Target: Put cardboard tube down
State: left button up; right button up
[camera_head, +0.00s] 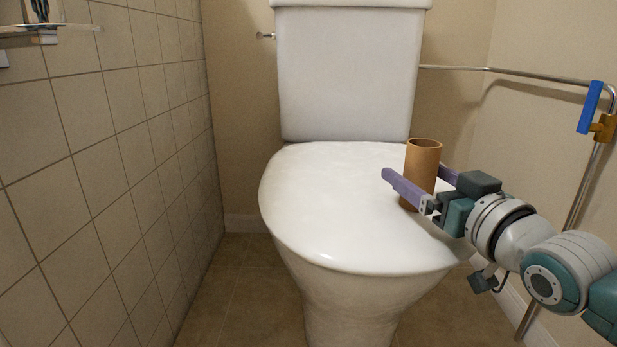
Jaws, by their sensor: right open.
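The cardboard tube (423,161) is brown and hollow, and stands upright on the right side of the closed white toilet lid (330,205). My right gripper (416,175) comes in from the right with its purple fingers on either side of the tube. The near finger crosses in front of the tube's lower half and the far finger shows behind it. The jaws are open around the tube. The far finger's tip is hidden behind the tube. My left gripper is not in view.
The white cistern (348,75) rises behind the lid. A tiled wall (110,150) stands at the left. A metal rail (520,74) with a blue-and-orange piece (591,107) runs along the right. The lid's left and front are clear.

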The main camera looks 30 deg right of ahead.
jog(key=p+v, duration=0.4)
jog(key=v, duration=0.6)
jog(key=shift+s+r+p, duration=0.1)
jog(key=shift+s+p, duration=0.15)
jog(key=shift+p, duration=0.1)
jog(key=shift+s+a, duration=0.1)
jog(key=shift+s, duration=0.55)
